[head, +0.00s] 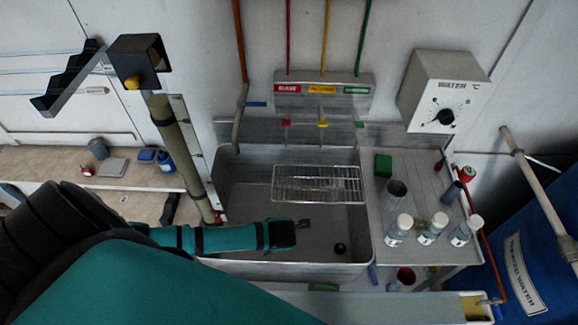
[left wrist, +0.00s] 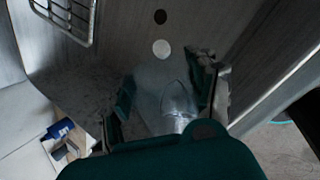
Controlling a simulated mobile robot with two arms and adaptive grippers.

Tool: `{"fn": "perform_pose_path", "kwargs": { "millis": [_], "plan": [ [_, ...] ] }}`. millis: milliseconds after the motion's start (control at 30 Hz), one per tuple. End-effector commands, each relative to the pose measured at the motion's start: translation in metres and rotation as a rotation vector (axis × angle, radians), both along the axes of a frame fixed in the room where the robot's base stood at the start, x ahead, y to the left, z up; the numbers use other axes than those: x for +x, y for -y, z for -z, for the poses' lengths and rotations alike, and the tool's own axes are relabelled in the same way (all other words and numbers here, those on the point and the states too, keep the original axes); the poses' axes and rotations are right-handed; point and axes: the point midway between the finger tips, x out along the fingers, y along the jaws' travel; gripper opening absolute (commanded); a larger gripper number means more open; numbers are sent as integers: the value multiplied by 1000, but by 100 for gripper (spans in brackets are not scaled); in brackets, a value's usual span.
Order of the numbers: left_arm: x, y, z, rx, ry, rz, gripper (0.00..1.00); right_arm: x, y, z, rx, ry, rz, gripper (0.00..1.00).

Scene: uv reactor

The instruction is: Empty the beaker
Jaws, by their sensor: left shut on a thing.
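My left gripper (head: 300,226) reaches in from the left over the metal sink (head: 250,190) in the head view. In the left wrist view my left gripper (left wrist: 164,95) has its two fingers on either side of a clear glass vessel, which looks like the beaker (left wrist: 178,103), and is shut on it. The beaker's lower part is hidden behind the gripper body. Its tilt and contents cannot be told. In the head view I cannot make out the beaker clearly. My right gripper is not in view.
A wire rack (head: 318,184) spans part of the sink. A dark drain (head: 340,248) shows in the sink floor. Several capped bottles (head: 432,229) and a grey cylinder (head: 394,193) stand on the right-hand drainboard. Coloured taps (head: 322,123) are above the sink. A blue drum (head: 530,262) stands at right.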

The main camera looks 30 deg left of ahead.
Motion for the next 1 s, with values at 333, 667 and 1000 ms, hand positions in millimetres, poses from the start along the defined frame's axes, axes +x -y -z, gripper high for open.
{"fn": "perform_pose_path", "kwargs": {
  "millis": [333, 667, 1000],
  "plan": [
    [8, 3, 45, 35, -91, -1, 26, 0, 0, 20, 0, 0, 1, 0],
    [12, 5, 105, 78, -201, 0, 26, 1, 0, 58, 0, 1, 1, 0],
    [14, 6, 145, 111, -292, 0, 26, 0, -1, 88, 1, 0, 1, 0]
  ]
}}
